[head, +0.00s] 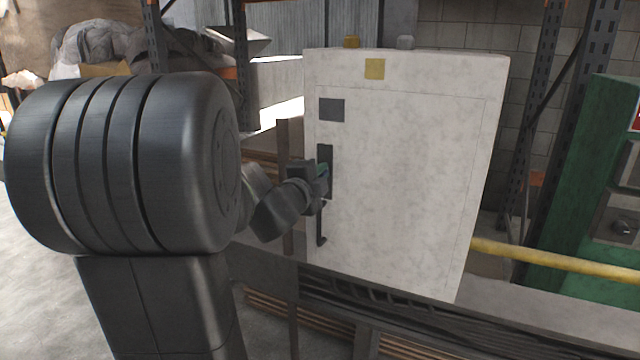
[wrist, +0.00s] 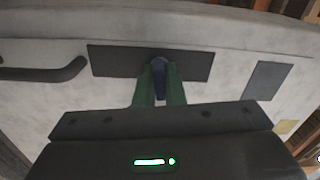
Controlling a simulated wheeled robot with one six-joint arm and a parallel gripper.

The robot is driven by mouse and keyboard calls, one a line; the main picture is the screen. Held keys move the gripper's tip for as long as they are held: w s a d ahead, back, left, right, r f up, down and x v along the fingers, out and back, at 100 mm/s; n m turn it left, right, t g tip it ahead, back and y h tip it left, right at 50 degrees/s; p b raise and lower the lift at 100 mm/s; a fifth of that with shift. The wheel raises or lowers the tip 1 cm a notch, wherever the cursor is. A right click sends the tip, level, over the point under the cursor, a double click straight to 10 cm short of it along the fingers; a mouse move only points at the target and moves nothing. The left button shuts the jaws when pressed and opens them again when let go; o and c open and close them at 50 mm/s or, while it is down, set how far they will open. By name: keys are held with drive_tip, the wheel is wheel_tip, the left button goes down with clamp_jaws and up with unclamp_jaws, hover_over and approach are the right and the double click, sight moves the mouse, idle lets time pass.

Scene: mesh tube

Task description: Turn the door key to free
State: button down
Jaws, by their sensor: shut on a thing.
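A pale grey cabinet (head: 420,150) with a door stands ahead. On the door's left side is a dark upright plate (head: 325,155), which also shows in the wrist view (wrist: 110,60). My gripper (wrist: 160,80) has green fingers shut on the key, one on each side. In the head view my gripper (head: 322,171) is at the plate and hides the key. How far the key is turned cannot be told.
A dark door handle (head: 321,230) is just below the plate; in the wrist view it is at the left (wrist: 45,74). A grey square (head: 331,110) and a yellow square (head: 374,69) are above. A yellow rail (head: 550,258) runs right of the cabinet. A green machine (head: 590,190) stands far right.

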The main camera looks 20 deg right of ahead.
drive_tip(key=shift+m+b, duration=0.5)
drive_tip(key=shift+m, duration=0.3)
drive_tip(key=c, duration=1.5)
unclamp_jaws()
drive_tip(key=p+v, duration=0.1)
drive_tip(key=v, duration=1.2)
drive_tip(key=shift+s+a, duration=0.25)
drive_tip(key=shift+a, duration=0.1)
